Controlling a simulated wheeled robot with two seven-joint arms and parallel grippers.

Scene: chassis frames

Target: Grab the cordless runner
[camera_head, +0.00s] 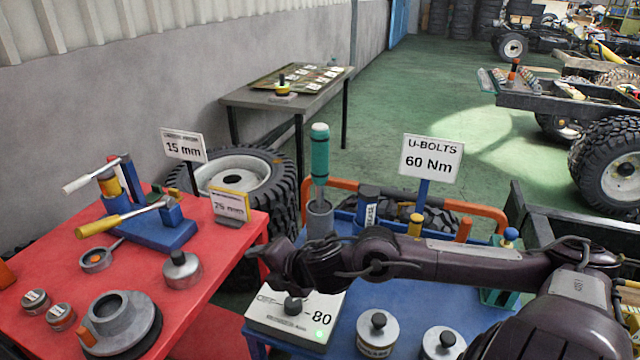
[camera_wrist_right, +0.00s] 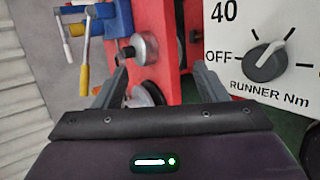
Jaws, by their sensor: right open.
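The likely cordless runner (camera_head: 320,155) is a teal-handled tool standing upright, its lower end in a grey cup (camera_head: 320,217) at the back left of the blue bench. My right gripper (camera_head: 272,262) is in front of and left of that cup, above the white dial box, and apart from the tool. In the right wrist view its two fingers (camera_wrist_right: 160,85) are spread with nothing held between them. The runner does not show in the right wrist view. My left gripper is not in view.
The white runner dial box (camera_head: 295,312), also in the wrist view (camera_wrist_right: 262,62), sits at the blue bench's front left. Knobbed weights (camera_head: 377,334), a U-bolts sign (camera_head: 431,157) and a blue can (camera_head: 368,205) are nearby. The red bench (camera_head: 215,305) holds a lever fixture (camera_head: 150,228).

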